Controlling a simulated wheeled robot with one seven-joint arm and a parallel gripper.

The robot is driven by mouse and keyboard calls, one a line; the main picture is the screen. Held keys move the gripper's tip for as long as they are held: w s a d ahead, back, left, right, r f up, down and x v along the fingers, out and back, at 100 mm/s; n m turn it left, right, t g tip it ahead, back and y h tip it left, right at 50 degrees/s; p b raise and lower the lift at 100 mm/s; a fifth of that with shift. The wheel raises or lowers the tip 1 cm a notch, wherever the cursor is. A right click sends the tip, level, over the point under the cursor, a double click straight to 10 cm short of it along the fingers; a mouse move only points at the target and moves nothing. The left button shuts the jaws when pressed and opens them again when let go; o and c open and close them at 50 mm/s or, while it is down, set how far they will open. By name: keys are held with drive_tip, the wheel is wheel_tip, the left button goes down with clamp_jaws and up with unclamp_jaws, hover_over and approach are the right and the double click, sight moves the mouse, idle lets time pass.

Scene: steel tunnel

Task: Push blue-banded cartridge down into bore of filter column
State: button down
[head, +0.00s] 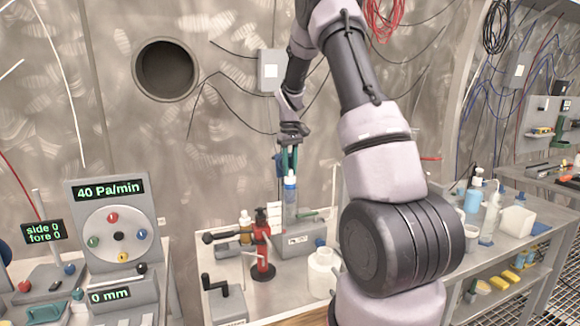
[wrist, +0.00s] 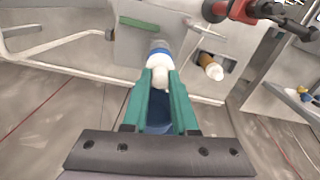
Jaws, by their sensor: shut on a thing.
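The blue-banded cartridge (head: 290,180) is upright at the top of the clear filter column (head: 290,208), its white end upward. Its blue band sits at about the column's mouth; how deep it reaches inside is hard to tell. My gripper (head: 289,168) points down from above, its teal fingers closed around the white upper end. In the wrist view the white end of the cartridge (wrist: 160,76) shows between the fingertips, with the blue band just beyond. A dark blue piece (wrist: 158,112) shows deeper between the fingers; I cannot tell what it is.
The column stands on a grey block (head: 306,242) on a bench. A red hand-lever device (head: 263,245) and an amber bottle (head: 245,226) stand to its left, a white jar (head: 322,272) at front right. A gauge panel (head: 112,228) stands far left.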

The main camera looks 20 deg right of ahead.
sight(290, 176)
drive_tip(key=shift+f, duration=2.3)
drive_tip(key=c, duration=0.6)
unclamp_jaws()
wheel_tip(290, 176, up, 10)
drive_tip(key=shift+r, duration=0.4)
